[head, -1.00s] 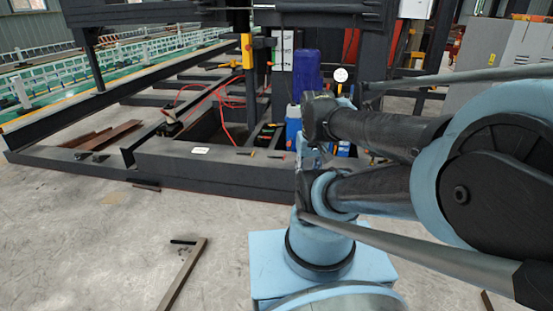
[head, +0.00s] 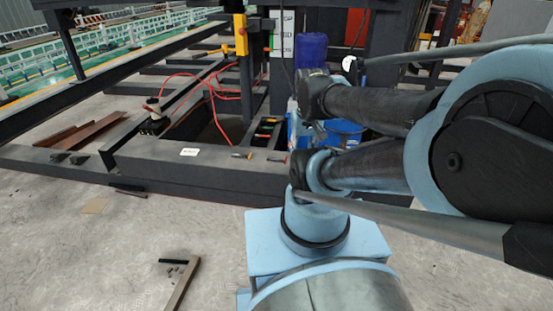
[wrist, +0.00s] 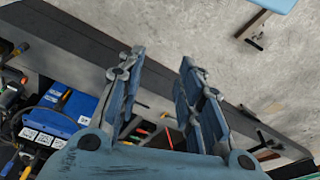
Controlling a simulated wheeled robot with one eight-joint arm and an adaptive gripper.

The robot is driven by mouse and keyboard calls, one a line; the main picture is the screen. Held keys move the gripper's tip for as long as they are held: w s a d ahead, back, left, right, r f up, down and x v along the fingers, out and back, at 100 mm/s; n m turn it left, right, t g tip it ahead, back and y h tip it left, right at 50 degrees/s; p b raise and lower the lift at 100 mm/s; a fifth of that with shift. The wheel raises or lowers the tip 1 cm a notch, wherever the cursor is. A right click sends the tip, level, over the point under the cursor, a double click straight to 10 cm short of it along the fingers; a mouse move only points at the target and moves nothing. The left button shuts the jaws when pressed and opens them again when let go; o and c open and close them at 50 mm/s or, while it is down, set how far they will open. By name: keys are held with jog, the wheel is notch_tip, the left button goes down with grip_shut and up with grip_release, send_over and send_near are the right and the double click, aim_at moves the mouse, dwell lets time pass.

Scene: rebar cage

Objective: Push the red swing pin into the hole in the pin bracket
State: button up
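My gripper (wrist: 161,57) shows in the wrist view with its two fingers apart and nothing between them. It hangs over the dark steel beam and the concrete floor. I cannot make out the red swing pin or the pin bracket for certain in either view. A thin red streak (wrist: 168,140) shows low between the fingers in the wrist view, too small to identify. Two small dark pieces (head: 68,157) sit on the beam at the left in the head view; I cannot tell what they are. In the head view my arm covers part of the right side.
The dark steel beam (head: 200,172) runs across the front of the cage, with small hand tools (head: 257,155) on top. A yellow control box (head: 240,35), red hoses (head: 213,90) and a blue barrel (head: 311,52) stand behind it.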

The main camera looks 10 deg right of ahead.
jog(key=shift+w, duration=0.3)
